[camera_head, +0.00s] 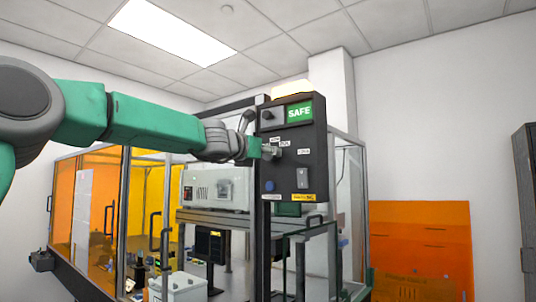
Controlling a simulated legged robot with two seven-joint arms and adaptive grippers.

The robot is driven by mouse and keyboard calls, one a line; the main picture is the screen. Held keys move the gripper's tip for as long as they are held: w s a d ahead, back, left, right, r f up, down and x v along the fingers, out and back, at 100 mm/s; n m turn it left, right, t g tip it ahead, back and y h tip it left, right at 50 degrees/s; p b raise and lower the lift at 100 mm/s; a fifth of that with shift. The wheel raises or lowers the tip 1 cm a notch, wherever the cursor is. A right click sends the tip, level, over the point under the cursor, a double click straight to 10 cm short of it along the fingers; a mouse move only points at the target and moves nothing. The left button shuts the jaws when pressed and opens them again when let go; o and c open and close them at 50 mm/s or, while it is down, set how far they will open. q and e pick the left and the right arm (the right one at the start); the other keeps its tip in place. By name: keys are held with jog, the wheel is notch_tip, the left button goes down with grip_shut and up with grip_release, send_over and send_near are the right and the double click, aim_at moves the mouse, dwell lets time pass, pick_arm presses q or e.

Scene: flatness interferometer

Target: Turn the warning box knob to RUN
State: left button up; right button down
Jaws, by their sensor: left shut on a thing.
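The warning box (315,150) is a dark upright panel in the middle of the head view, with a green SAFE sign (299,112) at its top. My left arm comes in from the left, and my left gripper (268,151) is at the panel's left side, below the SAFE sign. It is shut on what appears to be the knob, beside small white labels (284,142). The gripper hides most of the knob, so its exact pointing is not clear. My right gripper is not in view.
A silver switch (302,178) and a blue button (269,186) sit lower on the panel. Behind stand a glazed enclosure with orange panels (85,205) and a pale instrument box (216,188). An orange sheet (420,245) is at the right, and a dark cabinet (525,200) stands at the right edge.

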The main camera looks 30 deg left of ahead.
pick_arm(q)
jog(key=shift+a+f, duration=0.15)
jog(key=m, duration=0.7)
jog(key=shift+m+b, duration=0.3)
jog(key=shift+b, duration=0.05)
jog(key=m, duration=0.3)
jog(key=shift+f+m, duration=0.1)
jog(key=shift+m, duration=0.3)
jog(key=m, duration=0.3)
jog(key=shift+m+h+b, duration=0.3)
jog(key=shift+m+b, duration=0.1)
jog(key=m+b, duration=0.1)
jog(key=m, duration=0.3)
jog(key=shift+m, duration=0.3)
jog(key=shift+m+b, duration=0.35)
jog(key=shift+m, duration=1.95)
